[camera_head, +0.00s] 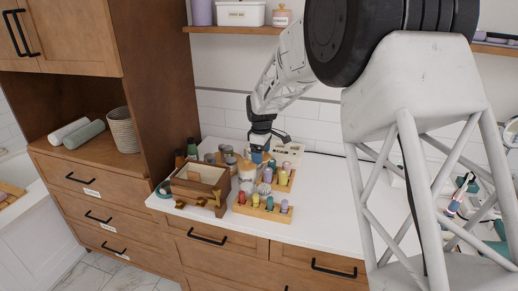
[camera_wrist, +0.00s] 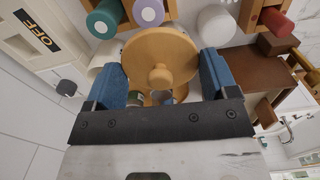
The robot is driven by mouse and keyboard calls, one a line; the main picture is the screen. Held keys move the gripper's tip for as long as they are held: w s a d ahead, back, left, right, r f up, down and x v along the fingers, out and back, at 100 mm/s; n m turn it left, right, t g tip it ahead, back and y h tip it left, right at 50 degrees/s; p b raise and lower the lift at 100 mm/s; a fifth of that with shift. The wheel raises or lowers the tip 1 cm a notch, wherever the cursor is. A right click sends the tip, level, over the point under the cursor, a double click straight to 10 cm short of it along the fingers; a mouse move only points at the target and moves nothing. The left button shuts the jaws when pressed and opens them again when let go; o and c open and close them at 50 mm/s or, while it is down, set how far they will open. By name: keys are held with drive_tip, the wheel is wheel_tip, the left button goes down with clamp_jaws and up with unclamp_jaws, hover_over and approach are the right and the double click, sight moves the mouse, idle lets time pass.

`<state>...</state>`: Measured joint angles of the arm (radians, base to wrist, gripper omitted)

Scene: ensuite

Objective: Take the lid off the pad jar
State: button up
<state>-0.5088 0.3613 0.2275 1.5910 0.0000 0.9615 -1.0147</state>
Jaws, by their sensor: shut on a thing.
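My gripper (camera_head: 260,155) is over the back of the counter, among the small containers. A white jar (camera_head: 247,179) stands just below and in front of the gripper in the head view. The lid hides what is under it in the wrist view, so I cannot tell whether it touches the jar.
A wooden box (camera_head: 194,180) stands left of the jar. A wooden rack (camera_head: 261,211) of colored bottles lies in front, with another rack behind to the right. A white box marked OFF (camera_wrist: 32,40) is close to the gripper. The counter (camera_head: 325,215) is clear to the right.

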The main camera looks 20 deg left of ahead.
sight(264, 157)
drive_tip(key=shift+s+d+r, duration=0.1)
drive_tip(key=shift+s+d, duration=0.3)
drive_tip(key=shift+s, duration=0.4)
drive_tip(key=shift+s+d+r, duration=0.1)
drive_tip(key=shift+s+d, duration=0.3)
drive_tip(key=shift+s, duration=0.35)
drive_tip(key=shift+d, duration=0.15)
drive_tip(key=s+d+f+m, duration=0.2)
drive_tip(key=s+d+m, duration=0.2)
drive_tip(key=d+m, duration=0.7)
drive_tip(key=shift+s+d+m, duration=0.15)
drive_tip(key=shift+s+m, duration=0.25)
drive_tip(key=shift+m, duration=2.8)
drive_tip(key=shift+f, duration=3.2)
